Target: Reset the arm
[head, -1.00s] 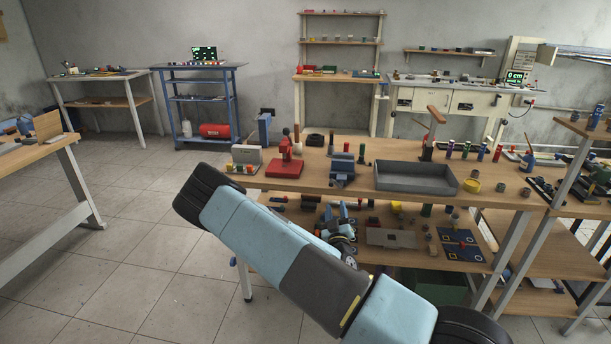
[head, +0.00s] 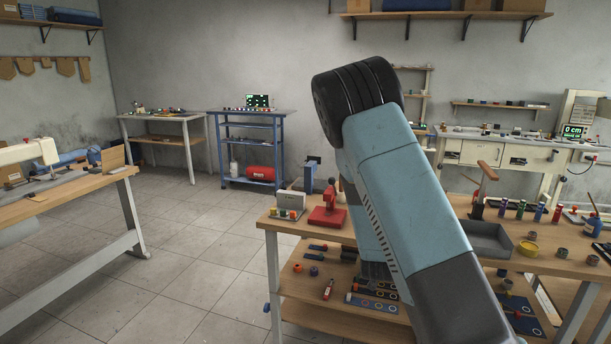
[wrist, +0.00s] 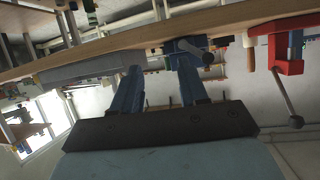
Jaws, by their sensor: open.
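My arm (head: 400,190) rises across the right half of the head view, light blue with a dark elbow joint high up. My gripper (wrist: 160,72) shows in the wrist view with its two blue-grey fingers apart and nothing between them. It is not visible in the head view. The wrist picture is upside down, and the workbench edge (wrist: 140,40) runs across its top, beyond the fingers.
A blue vise (wrist: 195,50) appears near the fingertips in the wrist view. The floor (head: 180,245) at left is clear.

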